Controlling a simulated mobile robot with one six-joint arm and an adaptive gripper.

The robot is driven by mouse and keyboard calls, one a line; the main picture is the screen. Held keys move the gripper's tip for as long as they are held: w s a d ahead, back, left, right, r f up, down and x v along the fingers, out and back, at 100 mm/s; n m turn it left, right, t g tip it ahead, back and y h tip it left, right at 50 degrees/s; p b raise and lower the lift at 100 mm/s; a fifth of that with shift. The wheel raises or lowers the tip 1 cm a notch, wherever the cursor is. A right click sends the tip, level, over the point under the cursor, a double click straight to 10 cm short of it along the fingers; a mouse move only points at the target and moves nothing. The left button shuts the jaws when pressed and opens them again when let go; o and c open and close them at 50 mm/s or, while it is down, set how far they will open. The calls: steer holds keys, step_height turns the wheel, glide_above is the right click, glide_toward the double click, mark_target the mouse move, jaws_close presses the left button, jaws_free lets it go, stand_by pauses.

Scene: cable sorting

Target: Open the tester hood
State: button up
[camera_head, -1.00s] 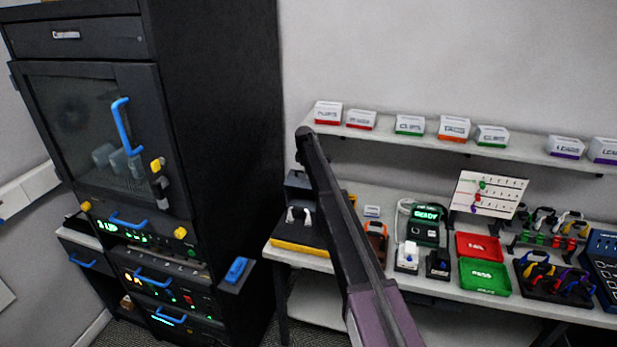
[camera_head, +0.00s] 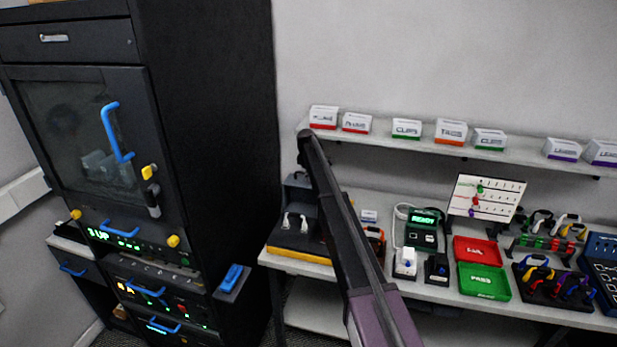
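A small tester-like unit with a lit green READY display (camera_head: 424,218) stands on the bench, with a pale cable at its left. A dark unit with a yellow base (camera_head: 300,249) stands at the bench's left end, with white connectors on it; my arm partly covers its right side. I cannot tell for sure which of these carries the tester hood, or whether a hood is open or shut. My dark arm link rises across the middle of the view in front of the bench. My gripper does not show.
A tall black cabinet (camera_head: 205,130) with blue handles stands at left, its glazed door (camera_head: 85,110) shut. The bench holds a red tray (camera_head: 478,250), a green tray (camera_head: 484,281) and cable racks. Labelled boxes line the wall shelf (camera_head: 377,136). A gap separates cabinet and bench.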

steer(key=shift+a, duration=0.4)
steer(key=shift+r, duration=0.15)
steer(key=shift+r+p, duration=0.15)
steer(key=shift+p, duration=0.15)
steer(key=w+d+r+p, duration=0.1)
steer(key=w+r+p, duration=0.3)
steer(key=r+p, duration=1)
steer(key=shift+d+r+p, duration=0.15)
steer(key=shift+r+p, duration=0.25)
stand_by(1.2)
stand_by(0.5)
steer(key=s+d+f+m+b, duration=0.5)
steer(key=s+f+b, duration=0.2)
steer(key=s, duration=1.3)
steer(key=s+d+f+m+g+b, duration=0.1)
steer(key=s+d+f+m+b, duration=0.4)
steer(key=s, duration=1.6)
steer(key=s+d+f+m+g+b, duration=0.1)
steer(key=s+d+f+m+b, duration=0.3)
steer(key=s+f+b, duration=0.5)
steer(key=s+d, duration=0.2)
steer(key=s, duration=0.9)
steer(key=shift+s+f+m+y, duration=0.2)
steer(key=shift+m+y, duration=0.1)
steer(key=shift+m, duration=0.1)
